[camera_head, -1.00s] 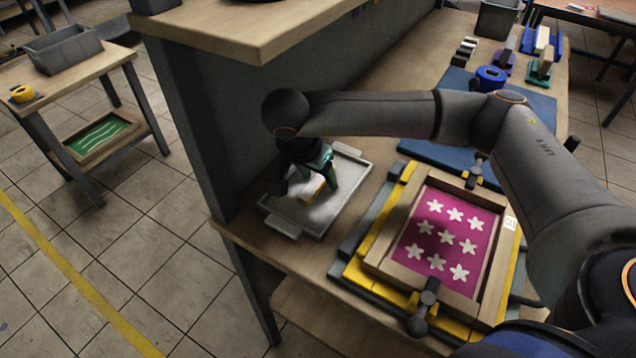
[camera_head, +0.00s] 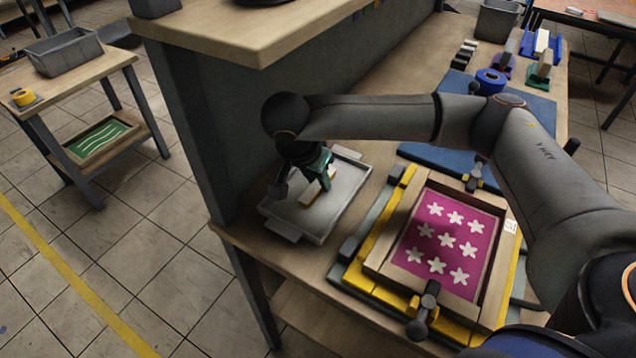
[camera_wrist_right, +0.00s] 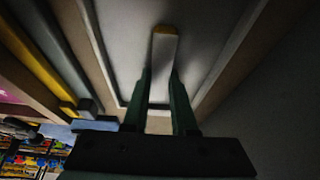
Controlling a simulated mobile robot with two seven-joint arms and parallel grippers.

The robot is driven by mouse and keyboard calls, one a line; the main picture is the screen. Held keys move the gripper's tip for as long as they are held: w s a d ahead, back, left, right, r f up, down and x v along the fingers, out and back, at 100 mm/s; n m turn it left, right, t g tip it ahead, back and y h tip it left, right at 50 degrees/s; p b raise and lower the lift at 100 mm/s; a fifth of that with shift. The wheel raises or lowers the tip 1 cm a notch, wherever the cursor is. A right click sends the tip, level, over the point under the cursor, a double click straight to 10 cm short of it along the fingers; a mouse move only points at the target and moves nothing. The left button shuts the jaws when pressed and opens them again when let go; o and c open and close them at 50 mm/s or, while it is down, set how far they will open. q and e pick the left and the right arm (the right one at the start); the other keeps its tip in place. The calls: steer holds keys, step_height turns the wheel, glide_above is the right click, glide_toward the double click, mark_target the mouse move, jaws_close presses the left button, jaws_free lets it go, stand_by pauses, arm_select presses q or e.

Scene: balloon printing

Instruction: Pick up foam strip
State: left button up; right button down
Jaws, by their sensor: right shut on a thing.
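The foam strip (camera_head: 312,193) is a small yellow-and-white piece over the pale grey tray (camera_head: 335,212) on the bench. My right gripper (camera_head: 323,178) points down over the tray and is shut on the strip. In the right wrist view, the strip (camera_wrist_right: 163,62) lies between the two green fingers (camera_wrist_right: 162,95), its yellow end pointing away from my palm. I cannot tell whether the strip still touches the tray. My left gripper is not in view.
A wooden screen frame (camera_head: 387,257) with a magenta star print stands right of the tray on yellow and grey boards. A grey upright panel (camera_head: 230,130) closes in the tray's left side. A blue mat (camera_head: 520,120) lies behind.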

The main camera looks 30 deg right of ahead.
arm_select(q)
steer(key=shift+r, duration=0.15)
arm_select(e)
steer(key=shift+r, duration=0.15)
steer(key=shift+r, duration=0.1)
step_height(320, 180, up, 6)
steer(key=shift+s+d+r, duration=0.1)
steer(key=shift+r, duration=0.1)
steer(key=s+d+b, duration=0.1)
steer(key=s+d, duration=0.2)
steer(key=s, duration=0.2)
steer(key=s+d+b, duration=0.1)
steer(key=s+d, duration=0.2)
steer(key=s, duration=0.2)
steer(key=s+d+b, duration=0.1)
steer(key=s+d, duration=0.2)
steer(key=s, duration=0.2)
steer(key=shift+s+r, duration=0.15)
steer(key=shift+s, duration=0.15)
steer(key=shift+s+d, duration=0.45)
steer(key=shift+s, duration=0.2)
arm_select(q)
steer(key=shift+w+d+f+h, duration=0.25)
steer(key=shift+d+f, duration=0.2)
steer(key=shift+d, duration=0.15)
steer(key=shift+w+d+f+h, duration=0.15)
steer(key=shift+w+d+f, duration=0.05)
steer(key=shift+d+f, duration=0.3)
arm_select(e)
steer(key=shift+s+r, duration=0.1)
